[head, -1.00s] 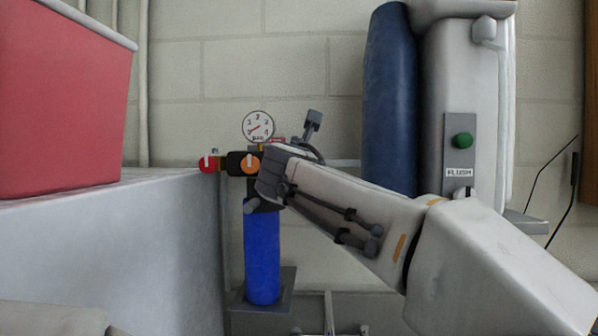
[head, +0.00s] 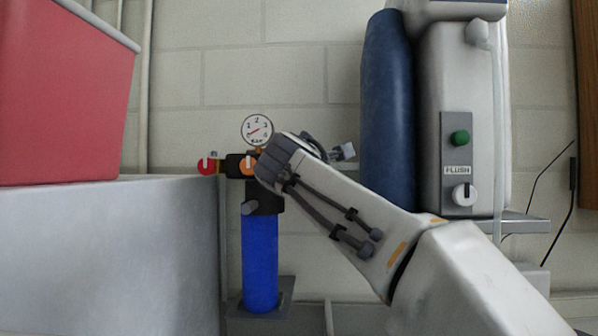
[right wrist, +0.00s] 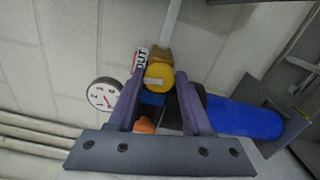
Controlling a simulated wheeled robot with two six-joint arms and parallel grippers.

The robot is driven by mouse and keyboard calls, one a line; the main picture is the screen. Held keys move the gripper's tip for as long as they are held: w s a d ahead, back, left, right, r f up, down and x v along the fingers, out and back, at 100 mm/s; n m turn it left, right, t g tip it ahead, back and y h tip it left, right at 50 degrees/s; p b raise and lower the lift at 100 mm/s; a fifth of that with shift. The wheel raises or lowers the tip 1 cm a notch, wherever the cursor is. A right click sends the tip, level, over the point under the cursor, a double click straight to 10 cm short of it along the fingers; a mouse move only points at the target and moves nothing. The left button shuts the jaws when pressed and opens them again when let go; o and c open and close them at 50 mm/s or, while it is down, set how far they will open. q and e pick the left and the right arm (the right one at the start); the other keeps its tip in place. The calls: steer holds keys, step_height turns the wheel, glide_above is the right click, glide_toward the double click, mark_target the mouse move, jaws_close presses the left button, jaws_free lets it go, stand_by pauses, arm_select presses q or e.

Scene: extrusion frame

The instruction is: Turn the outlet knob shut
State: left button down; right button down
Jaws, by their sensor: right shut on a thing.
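The outlet knob (right wrist: 159,76) is yellow with a pale bar on its face, beside a sign reading OUT (right wrist: 141,60) in the right wrist view. My right gripper (right wrist: 160,88) is shut on it, one finger on each side. In the head view my right gripper (head: 268,163) covers the knob, at the right end of the valve body on top of a blue filter cylinder (head: 260,262). An orange knob (head: 249,165) is in the middle of the body and a red knob (head: 206,166) at its left end. My left gripper is not in view.
A pressure gauge (head: 257,130) stands above the valve body. A red bin (head: 60,95) rests on a grey surface (head: 110,250) at left. A dark blue cylinder (head: 388,110) and a panel with a green button (head: 460,138) and FLUSH knob (head: 464,194) are at right.

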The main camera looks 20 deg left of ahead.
steer(key=shift+f+m, duration=0.2)
steer(key=shift+m, duration=0.8)
steer(key=shift+c, duration=1.8)
jaws_free()
steer(key=shift+r, duration=0.1)
steer(key=b+v, duration=0.6)
steer(key=v, duration=0.4)
steer(key=shift+s, duration=0.2)
